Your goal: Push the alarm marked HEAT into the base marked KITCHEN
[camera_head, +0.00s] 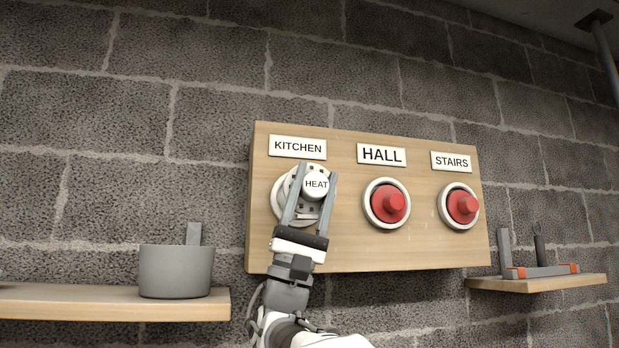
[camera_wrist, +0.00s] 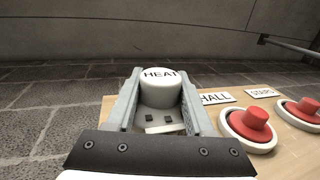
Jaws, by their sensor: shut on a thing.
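The white round alarm marked HEAT (camera_head: 316,184) is held between the two fingers of my gripper (camera_head: 312,178), in front of the KITCHEN base. It also shows in the wrist view (camera_wrist: 160,90), its marked knob facing out between the fingers. The white base (camera_head: 279,196) under the KITCHEN label (camera_head: 298,147) is partly hidden behind the alarm and fingers. The alarm overlaps the base in the head view; I cannot tell whether they touch or how far the alarm is seated.
The wooden board (camera_head: 345,243) also carries HALL (camera_head: 382,154) and STAIRS (camera_head: 451,162) bases with red caps (camera_head: 389,203). A grey pot (camera_head: 176,272) stands on the left shelf (camera_head: 100,302).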

